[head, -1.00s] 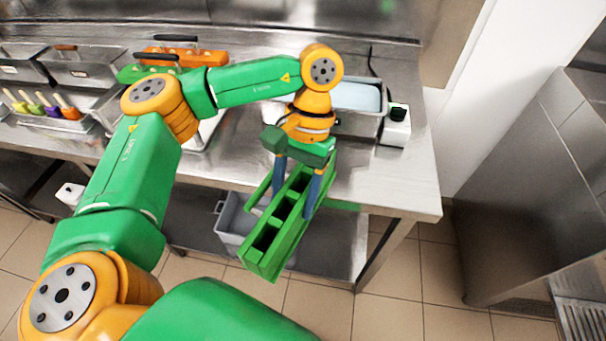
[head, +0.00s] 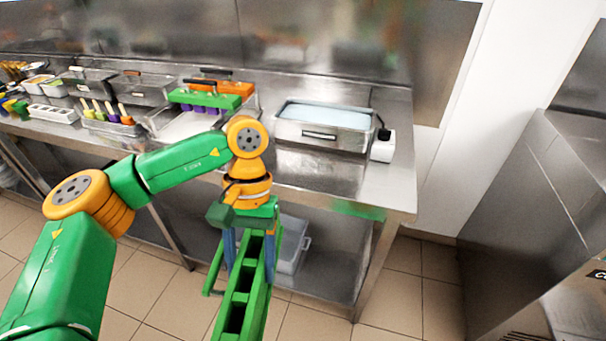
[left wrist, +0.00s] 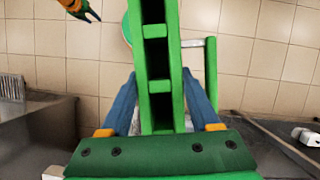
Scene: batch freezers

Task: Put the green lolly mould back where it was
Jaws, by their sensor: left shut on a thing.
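My left gripper (head: 250,258) is shut on a long green slotted frame, which I take for the green lolly mould (head: 240,300). I hold it in front of the steel counter, clear of it, with its near end cut off by the bottom of the head view. In the left wrist view the mould (left wrist: 158,70) runs between the two blue fingers of the left gripper (left wrist: 163,95); its open slots and a side bar show. My right gripper (left wrist: 84,10) shows small at the top left of that view; its opening is unclear.
On the steel counter (head: 390,188) stand a tank of pale blue liquid (head: 322,112), a white box (head: 382,148), a green rack with purple pieces (head: 200,98) and an orange one behind (head: 222,87). Colourful lollies (head: 105,112) stand left. A grey bin (head: 292,250) sits below.

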